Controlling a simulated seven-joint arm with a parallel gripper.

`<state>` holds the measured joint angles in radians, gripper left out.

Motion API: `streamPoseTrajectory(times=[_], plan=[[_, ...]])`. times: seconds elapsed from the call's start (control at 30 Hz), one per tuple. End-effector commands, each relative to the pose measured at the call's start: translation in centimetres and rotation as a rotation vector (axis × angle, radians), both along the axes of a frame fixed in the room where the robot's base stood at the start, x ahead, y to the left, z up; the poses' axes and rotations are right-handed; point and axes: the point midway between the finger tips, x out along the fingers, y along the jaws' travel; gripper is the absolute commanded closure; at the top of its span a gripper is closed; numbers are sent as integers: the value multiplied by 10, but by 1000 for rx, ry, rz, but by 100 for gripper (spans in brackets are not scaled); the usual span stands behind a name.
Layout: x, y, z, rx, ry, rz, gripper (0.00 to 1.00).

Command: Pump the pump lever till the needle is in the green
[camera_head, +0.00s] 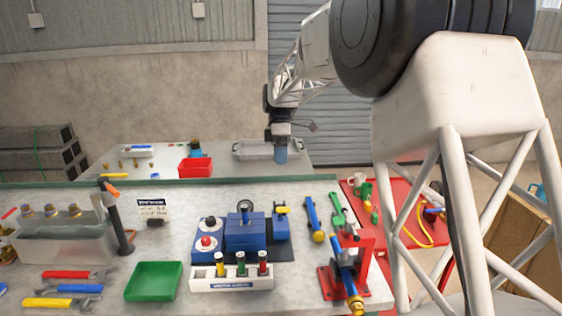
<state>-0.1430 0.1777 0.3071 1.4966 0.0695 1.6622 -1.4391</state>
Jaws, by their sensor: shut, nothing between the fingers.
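My gripper (281,152) hangs pointing down over the back of the bench area, in front of the grey metal tray, with its fingers shut and empty. It is well apart from the bench fixtures. A red stand (366,262) with a slanting blue bar (346,270) and brass end stands at the bench's front right; it may be the pump and lever, but I cannot tell for sure. A blue unit (244,235) with a round dark-rimmed part (245,206) on top stands mid-bench. No needle or green band can be made out.
A green tray (153,281), a white rack (231,279) of coloured bottles and several wrenches (66,289) lie along the front. Behind are a red bin (195,167) and grey tray (255,151).

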Motion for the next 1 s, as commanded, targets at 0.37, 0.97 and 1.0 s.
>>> streamPoseTrajectory(times=[0.37, 0.97, 1.0], plan=[[-26, 0, -46, 0, 2, 0, 100], [-59, 0, -106, 0, 1, 0, 100], [-60, 0, -107, 0, 0, 0, 100]])
